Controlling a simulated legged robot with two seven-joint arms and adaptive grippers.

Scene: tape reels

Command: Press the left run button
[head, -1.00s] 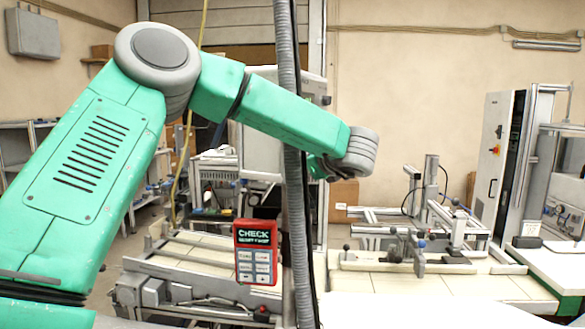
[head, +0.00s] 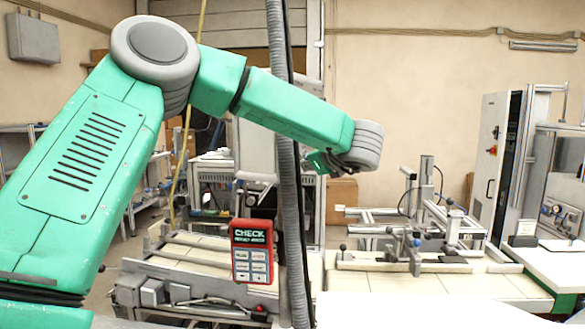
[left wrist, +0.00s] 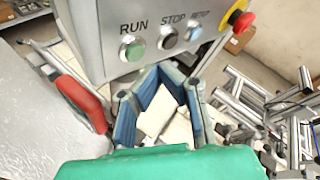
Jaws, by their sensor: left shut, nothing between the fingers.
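The green run button (left wrist: 133,50) sits on the front of a grey control box (left wrist: 110,22) in the left wrist view, under the word RUN. A dark stop button (left wrist: 167,38) and a blue-white reset button (left wrist: 194,31) are to its right. My left gripper (left wrist: 165,72) has blue-padded fingers that bow apart in the middle and come together at the tips. It is shut and empty, below the button row in the picture. I cannot tell its distance from the run button. In the head view the left gripper (head: 320,162) shows small and partly hidden beyond the grey wrist. My right gripper is out of view.
A red-and-yellow emergency knob (left wrist: 238,18) stands out at the box's right. A red-edged sign (left wrist: 80,100) is at left. In the head view, a red CHECK sign (head: 254,250) and a grey hose (head: 292,200) stand before the machines. A bench with fixtures (head: 440,262) is at right.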

